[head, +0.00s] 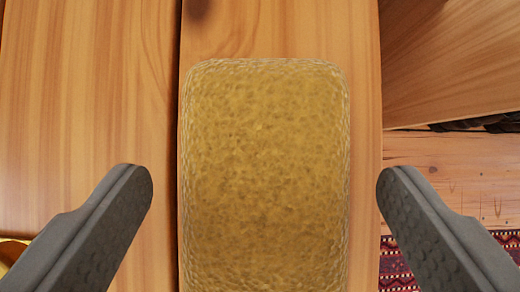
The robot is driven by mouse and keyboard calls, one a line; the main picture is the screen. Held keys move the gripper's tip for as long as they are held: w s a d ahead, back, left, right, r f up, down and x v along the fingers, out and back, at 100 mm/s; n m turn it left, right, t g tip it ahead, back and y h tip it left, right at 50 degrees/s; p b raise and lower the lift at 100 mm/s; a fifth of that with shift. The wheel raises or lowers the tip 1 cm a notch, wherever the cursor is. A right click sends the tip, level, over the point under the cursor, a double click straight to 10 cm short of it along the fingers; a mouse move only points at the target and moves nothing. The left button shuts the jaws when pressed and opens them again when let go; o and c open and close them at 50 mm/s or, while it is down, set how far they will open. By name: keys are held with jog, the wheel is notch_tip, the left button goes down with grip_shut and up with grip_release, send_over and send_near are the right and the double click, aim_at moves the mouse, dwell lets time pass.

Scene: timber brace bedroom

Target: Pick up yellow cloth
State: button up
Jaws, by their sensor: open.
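The yellow cloth (265,170) is a flat, rounded rectangle of mottled mustard yellow with a paler stitched-looking edge. It lies on a wooden board surface (365,90) in the middle of the head view, and its near end runs out of the bottom of the picture. My gripper (264,180) is open, with one dark grey finger to the left of the cloth and one to the right. Both fingers appear apart from the cloth, and nothing is between them but the cloth below or ahead. I cannot tell how high the fingertips are above the surface.
A dark seam runs between the boards left of the cloth. The wooden surface ends on the right, where a plank floor (445,165) and a red patterned rug (395,265) show. A wooden piece (450,60) stands at upper right. A bright yellow thing (10,252) shows at lower left.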

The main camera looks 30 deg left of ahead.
aim_at(266, 218)
jog(key=shift+w+f, duration=0.35)
jog(key=shift+f, duration=0.1)
jog(key=c, duration=1.1)
jog(key=shift+r, duration=0.1)
notch_tip(266, 218, up, 18)
jog(key=shift+f, duration=0.1)
jog(key=shift+o, duration=1.1)
jog(key=shift+c, duration=0.4)
